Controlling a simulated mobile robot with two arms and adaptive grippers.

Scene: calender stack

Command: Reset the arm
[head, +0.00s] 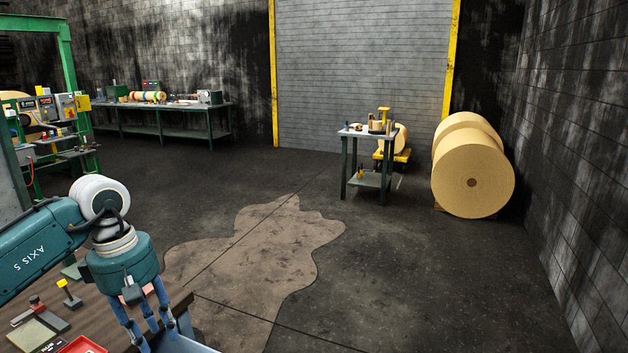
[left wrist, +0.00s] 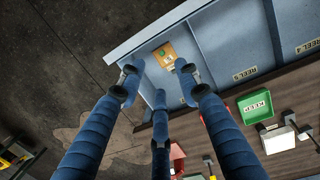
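My left arm (head: 40,245) comes in from the left in the head view, with the hand pointing down. My left gripper (head: 150,325) is over the near table's right edge, above a blue-grey divided bin (head: 190,345). In the left wrist view its blue fingers (left wrist: 156,80) are spread apart with nothing between them. Beyond the fingertips, a small tan block (left wrist: 165,55) with a green mark lies in the end compartment of the bin (left wrist: 215,45). My right gripper is in neither view.
The dark table carries a red tray (head: 82,345), a green tray (left wrist: 255,107) marked KEEP and stamp-like tools (head: 68,293). A small table (head: 358,133), large tan rolls (head: 472,180) and a back bench (head: 165,104) stand farther off. The middle floor is clear.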

